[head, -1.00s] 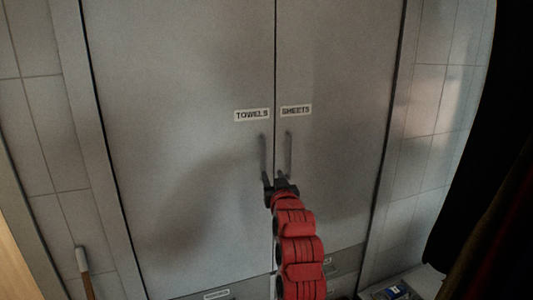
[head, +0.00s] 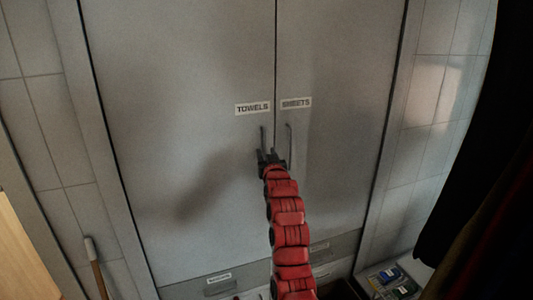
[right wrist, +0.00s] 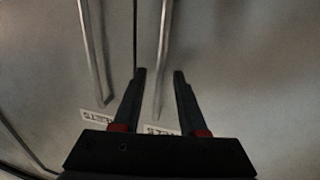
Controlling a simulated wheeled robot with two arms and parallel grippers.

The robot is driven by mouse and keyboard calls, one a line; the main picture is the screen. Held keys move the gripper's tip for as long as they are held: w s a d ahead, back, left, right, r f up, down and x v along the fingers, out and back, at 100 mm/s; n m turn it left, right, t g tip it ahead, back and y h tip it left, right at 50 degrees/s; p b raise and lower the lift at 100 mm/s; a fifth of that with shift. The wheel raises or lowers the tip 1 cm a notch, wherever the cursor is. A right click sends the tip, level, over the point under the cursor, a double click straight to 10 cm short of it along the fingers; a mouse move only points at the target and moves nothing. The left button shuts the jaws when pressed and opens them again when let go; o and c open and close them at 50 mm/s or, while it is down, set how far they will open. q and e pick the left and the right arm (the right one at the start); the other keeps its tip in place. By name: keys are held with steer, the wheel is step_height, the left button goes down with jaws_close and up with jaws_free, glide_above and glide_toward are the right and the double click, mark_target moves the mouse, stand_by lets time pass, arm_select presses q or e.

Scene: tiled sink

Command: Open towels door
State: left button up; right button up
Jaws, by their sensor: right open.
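The towels door (head: 180,120) is the left grey cabinet door, with a TOWELS label (head: 253,108). It is shut, level with the sheets door. Its upright bar handle (head: 263,137) is near the middle seam and partly hidden below by my gripper. My right gripper (head: 268,154) is open at the handle's lower part. In the right wrist view the towels handle (right wrist: 163,50) runs between the two open fingertips (right wrist: 159,73). I cannot tell whether the fingers touch it. My left gripper is not in view.
The sheets door (head: 340,120) is on the right, its bar handle (head: 289,148) close beside my right gripper. Drawers with a labelled front (head: 218,279) are below the doors. A stick with a pale tip (head: 92,258) leans at the left. A dark curtain hangs at the right.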

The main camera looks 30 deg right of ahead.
steer(key=shift+c, duration=0.4)
jaws_close()
stand_by(0.9)
